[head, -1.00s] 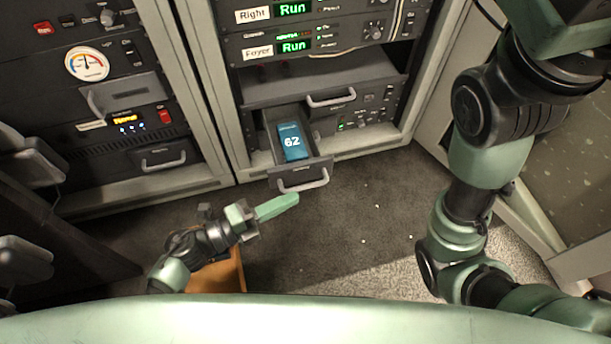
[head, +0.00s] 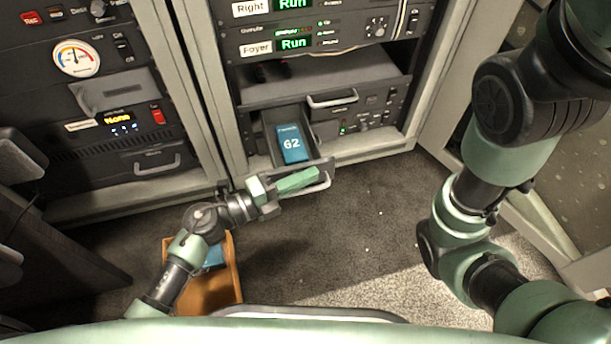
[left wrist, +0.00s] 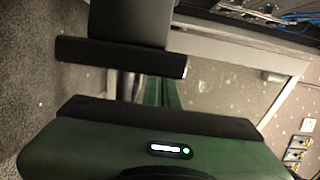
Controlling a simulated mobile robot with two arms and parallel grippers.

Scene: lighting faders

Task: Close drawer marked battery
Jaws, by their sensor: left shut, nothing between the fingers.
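An open drawer (head: 325,164) sticks out low in the middle rack. A blue box (head: 292,144) with white characters lies inside it. I cannot read a battery label on the drawer front. My left gripper (head: 310,176) is shut and empty. Its green fingers are in front of the drawer front and hide part of it and its handle (head: 318,186). I cannot tell whether they touch. The left wrist view shows the green fingers (left wrist: 165,92) between dark parts, with no drawer clearly seen. My right arm shows at the right, but its gripper is out of view.
Just above the drawer, a wide dark unit (head: 345,80) with a handle juts out from the rack. The left rack (head: 100,130) has a gauge, switches and a lower handle. A brown box (head: 215,292) with something blue inside stands on the floor. Carpet (head: 370,220) at the right is clear.

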